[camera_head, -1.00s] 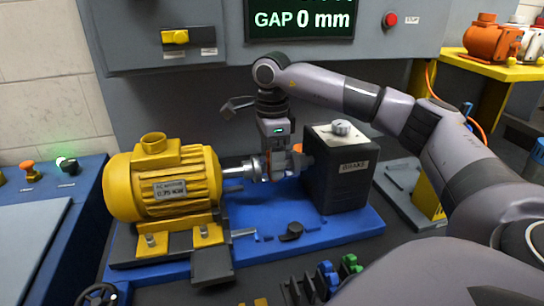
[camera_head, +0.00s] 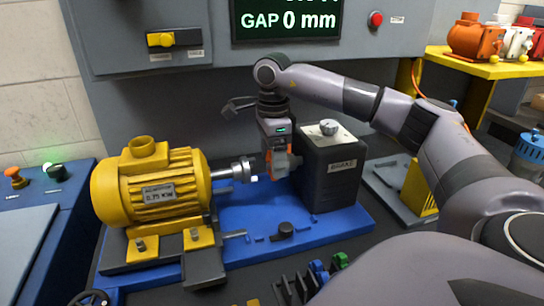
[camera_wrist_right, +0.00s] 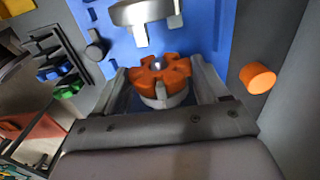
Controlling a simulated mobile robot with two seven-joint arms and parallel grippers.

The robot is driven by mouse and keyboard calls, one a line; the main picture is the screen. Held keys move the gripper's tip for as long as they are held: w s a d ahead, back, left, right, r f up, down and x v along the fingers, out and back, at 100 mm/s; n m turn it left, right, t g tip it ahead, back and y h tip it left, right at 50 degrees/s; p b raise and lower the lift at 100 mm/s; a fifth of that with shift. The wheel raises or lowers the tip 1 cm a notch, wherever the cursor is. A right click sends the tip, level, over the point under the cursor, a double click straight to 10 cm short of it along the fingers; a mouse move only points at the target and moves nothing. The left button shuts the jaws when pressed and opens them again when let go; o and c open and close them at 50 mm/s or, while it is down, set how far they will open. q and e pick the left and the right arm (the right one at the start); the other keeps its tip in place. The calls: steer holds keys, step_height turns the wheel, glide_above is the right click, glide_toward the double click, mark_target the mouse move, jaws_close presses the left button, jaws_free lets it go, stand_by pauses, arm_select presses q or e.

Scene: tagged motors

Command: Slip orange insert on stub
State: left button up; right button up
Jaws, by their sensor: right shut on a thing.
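My right gripper (camera_head: 281,170) hangs between the yellow motor (camera_head: 153,185) and the dark brake box (camera_head: 328,175). It is shut on the orange insert, a star-shaped piece (camera_wrist_right: 160,72) between the fingers in the right wrist view. A pale, hub-like part (camera_wrist_right: 162,98) shows just behind the insert; I cannot tell whether they are joined. The motor's metal coupling hub (camera_head: 243,170) faces the gripper, with a visible space between. In the wrist view this hub (camera_wrist_right: 145,12) and its jaws are apart from the insert. The brake-side stub is hidden. My left gripper is out of view.
The blue base (camera_head: 290,240) carries motor and brake, with a dark knob (camera_head: 284,229) in front. An orange cylinder (camera_wrist_right: 257,77) stands beside the fingers in the wrist view. The grey control panel (camera_head: 180,95) rises behind; its screen (camera_head: 287,20) reads GAP 0 mm.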

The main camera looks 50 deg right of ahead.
steer(key=o, duration=1.1)
steer(key=shift+r, duration=3.6)
